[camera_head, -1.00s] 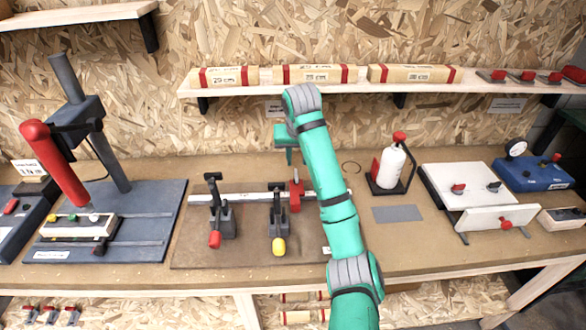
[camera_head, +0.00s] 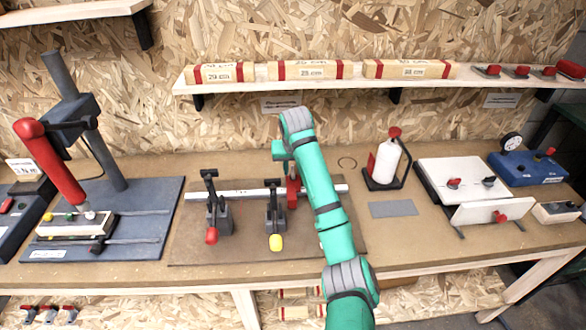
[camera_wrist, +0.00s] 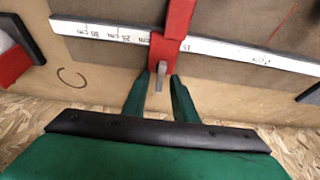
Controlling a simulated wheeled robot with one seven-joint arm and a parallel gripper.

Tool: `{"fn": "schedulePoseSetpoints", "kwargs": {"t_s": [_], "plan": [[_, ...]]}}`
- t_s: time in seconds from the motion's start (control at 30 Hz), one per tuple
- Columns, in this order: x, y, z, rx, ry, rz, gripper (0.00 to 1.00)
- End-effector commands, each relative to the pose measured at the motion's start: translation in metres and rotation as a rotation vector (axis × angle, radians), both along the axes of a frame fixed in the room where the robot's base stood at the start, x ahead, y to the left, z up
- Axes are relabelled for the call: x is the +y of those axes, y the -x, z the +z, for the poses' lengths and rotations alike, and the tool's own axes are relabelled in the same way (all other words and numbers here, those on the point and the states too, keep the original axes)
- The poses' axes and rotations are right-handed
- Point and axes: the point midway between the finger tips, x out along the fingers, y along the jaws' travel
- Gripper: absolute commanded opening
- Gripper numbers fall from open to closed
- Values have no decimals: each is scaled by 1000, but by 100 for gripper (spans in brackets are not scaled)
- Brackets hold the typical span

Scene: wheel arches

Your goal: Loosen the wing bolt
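The wing bolt (camera_wrist: 160,74) is a small grey piece sticking out of a red sliding stop (camera_wrist: 163,50) in the wrist view. The stop sits on a white ruler rail (camera_wrist: 232,54) with centimetre marks. In the head view the red stop (camera_head: 293,188) is partly covered by my arm, and the bolt cannot be made out. My gripper (camera_wrist: 160,80) is open, its two green fingers on either side of the bolt with a gap to each. The fingertips are close to the stop's near face.
Two toggle clamps, one with a red tip (camera_head: 212,236) and one with a yellow tip (camera_head: 276,242), stand left of the stop. A white bottle (camera_head: 388,160) stands to the right. A shelf (camera_head: 330,84) with wooden blocks runs behind. A grey mat (camera_head: 393,209) lies clear.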

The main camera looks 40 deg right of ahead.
Motion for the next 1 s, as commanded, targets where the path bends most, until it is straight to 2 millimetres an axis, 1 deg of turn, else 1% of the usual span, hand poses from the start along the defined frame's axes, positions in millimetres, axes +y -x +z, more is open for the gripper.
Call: {"fn": "schedulePoseSetpoints", "kwargs": {"t_s": [0.03, 0.1, 0.37, 0.57, 0.77, 1.0], "plan": [[0, 0, 0, 0, 0, 0, 13], [0, 0, 0, 0, 0, 0, 0], [0, 0, 0, 0, 0, 7, 0], [-1, 1, 0, -1, -1, 62, 0], [-2, 1, 0, -1, -3, 189, 0], [-2, 1, 0, 0, -3, 411, 0]]}}
